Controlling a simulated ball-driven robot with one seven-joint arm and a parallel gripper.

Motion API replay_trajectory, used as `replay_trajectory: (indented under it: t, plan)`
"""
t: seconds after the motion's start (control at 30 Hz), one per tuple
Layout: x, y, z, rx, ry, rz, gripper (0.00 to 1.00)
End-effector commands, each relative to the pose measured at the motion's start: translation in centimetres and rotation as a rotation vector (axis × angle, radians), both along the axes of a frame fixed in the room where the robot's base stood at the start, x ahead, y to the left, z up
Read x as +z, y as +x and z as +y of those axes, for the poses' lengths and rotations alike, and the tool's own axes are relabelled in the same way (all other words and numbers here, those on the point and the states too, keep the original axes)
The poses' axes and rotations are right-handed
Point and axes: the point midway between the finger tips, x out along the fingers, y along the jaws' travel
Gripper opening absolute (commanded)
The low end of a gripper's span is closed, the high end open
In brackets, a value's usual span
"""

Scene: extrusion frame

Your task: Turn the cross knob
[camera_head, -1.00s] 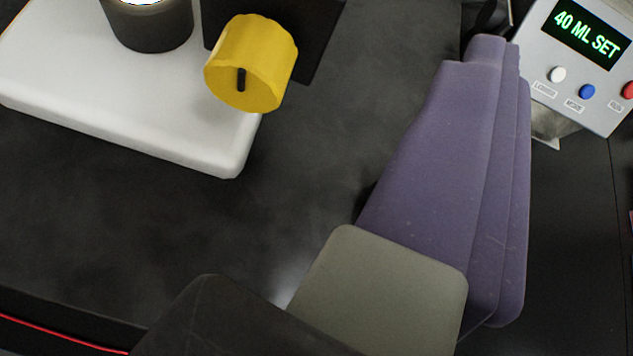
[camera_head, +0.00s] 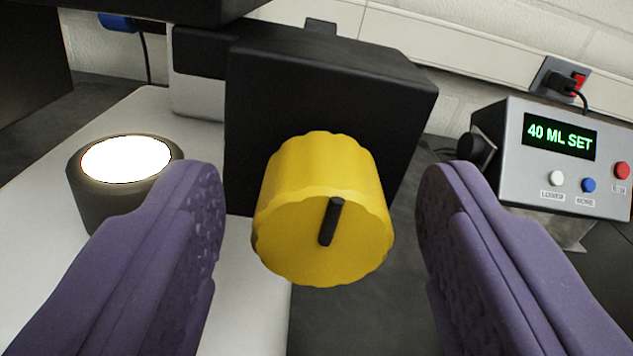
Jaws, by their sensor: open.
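A yellow scalloped knob (camera_head: 320,215) with a black pointer bar on its face sticks out of a black block (camera_head: 325,105) in the middle of the view. The bar is nearly upright and leans a little to the right. My gripper (camera_head: 320,200) is open, with one purple padded finger on each side of the knob. A gap shows between the knob and each finger, so it appears not to be touched.
A dark cylinder with a glowing white top (camera_head: 125,160) stands on a white base (camera_head: 255,310) at left. A grey control box (camera_head: 570,165) reading "40 ML SET" with white, blue and red buttons is at right. A wall outlet (camera_head: 560,80) with a plug is behind.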

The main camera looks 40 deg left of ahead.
Motion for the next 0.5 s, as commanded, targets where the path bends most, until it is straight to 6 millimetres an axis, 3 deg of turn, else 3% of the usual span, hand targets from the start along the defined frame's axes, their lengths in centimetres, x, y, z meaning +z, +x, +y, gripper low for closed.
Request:
replay_trajectory:
  t: [0.13, 0.37, 0.5]
  plan:
    - [0.03, 0.0, -0.02, 0.0, 0.0, 0.0, 0.61]
    - [0.04, 0.0, -0.04, -0.001, 0.0, 0.0, 0.08]
    - [0.02, 0.0, -0.05, -0.001, -0.002, -0.003, 0.06]
